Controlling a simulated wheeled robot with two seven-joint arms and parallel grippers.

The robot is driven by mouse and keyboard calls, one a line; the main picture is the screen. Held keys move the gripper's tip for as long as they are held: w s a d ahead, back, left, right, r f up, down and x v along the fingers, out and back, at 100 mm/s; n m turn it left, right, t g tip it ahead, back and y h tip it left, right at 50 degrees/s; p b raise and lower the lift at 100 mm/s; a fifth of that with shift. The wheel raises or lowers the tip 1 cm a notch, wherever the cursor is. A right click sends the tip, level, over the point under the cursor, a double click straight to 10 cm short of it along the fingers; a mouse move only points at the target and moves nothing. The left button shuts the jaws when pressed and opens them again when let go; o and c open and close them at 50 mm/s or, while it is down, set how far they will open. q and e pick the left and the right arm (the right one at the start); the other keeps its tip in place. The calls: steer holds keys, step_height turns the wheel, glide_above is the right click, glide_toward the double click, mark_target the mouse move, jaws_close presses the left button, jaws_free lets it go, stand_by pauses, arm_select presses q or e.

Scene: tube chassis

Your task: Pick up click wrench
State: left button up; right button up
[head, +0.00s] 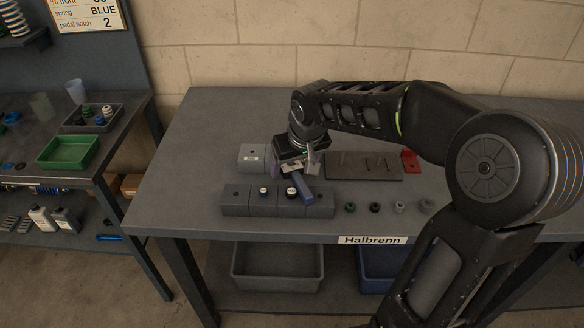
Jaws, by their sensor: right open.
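A tool with a blue handle (302,188), which looks like the click wrench, lies by the row of grey blocks on the workbench. Its far end is hidden under my right gripper. My right gripper (294,167) points down just over and behind the blue handle and is open. Whether its fingers touch the tool cannot be told. My left gripper is not in view.
The row of grey blocks (236,200) has small round parts on top. A grey box (252,156) stands left of the gripper. Right are a dark plate (372,165), a red piece (411,161) and several small rings. The bench's left part is clear.

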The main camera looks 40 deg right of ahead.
steer(key=shift+w+f, duration=0.1)
steer(key=shift+f, duration=0.25)
stand_by(0.3)
jaws_close()
stand_by(0.7)
steer(key=shift+r, duration=0.1)
